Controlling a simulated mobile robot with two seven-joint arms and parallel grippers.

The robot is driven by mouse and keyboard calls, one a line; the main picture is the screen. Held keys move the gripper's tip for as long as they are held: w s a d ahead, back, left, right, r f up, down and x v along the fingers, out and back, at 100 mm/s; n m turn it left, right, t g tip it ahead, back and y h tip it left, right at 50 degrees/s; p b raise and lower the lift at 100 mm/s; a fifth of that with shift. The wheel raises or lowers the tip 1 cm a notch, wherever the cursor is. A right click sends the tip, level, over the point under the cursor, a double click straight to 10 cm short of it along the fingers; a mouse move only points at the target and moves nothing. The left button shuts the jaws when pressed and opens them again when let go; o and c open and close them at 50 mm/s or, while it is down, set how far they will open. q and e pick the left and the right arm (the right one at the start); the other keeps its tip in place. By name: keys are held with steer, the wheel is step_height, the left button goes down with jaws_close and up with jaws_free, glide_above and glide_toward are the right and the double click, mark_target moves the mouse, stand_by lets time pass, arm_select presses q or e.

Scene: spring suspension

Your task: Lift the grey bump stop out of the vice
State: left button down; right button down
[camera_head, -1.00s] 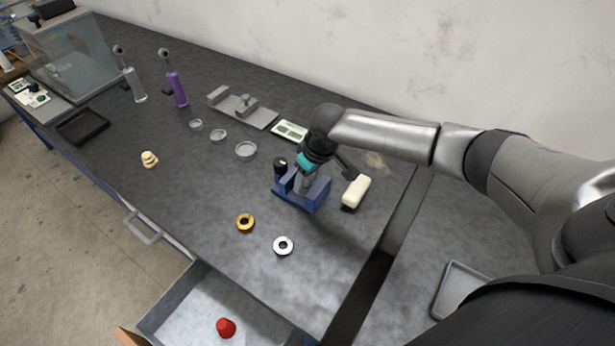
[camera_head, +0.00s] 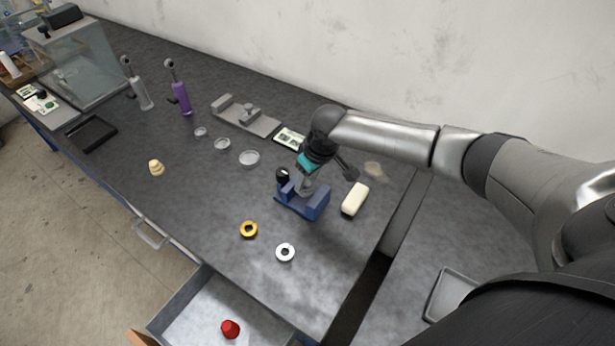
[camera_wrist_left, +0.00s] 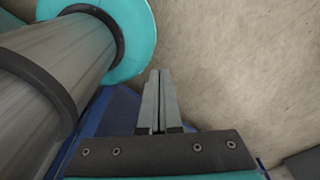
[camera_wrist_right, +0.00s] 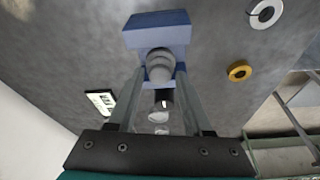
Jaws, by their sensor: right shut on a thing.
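The grey bump stop (camera_wrist_right: 160,67) is a ribbed, rounded piece seen in the right wrist view, between my right fingers. My right gripper (camera_head: 305,186) is shut on it, right over the blue vice (camera_head: 314,205). The vice also shows behind the bump stop in the right wrist view (camera_wrist_right: 157,33). I cannot tell whether the bump stop is clear of the jaws. My left gripper (camera_wrist_left: 158,100) shows only in its own wrist view, fingers together and empty.
A cream block (camera_head: 355,199) lies right of the vice. A gold ring (camera_head: 249,230) and a silver ring (camera_head: 285,252) lie in front. Grey dishes (camera_head: 249,158) and a grey fixture (camera_head: 246,116) stand behind left. An open drawer (camera_head: 190,300) holds a red piece (camera_head: 230,329).

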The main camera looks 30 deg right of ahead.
mark_target(308, 183)
steer(key=shift+r+p, duration=1.65)
steer(key=shift+p, duration=0.1)
steer(key=shift+s+f, duration=0.1)
steer(key=shift+s, duration=0.05)
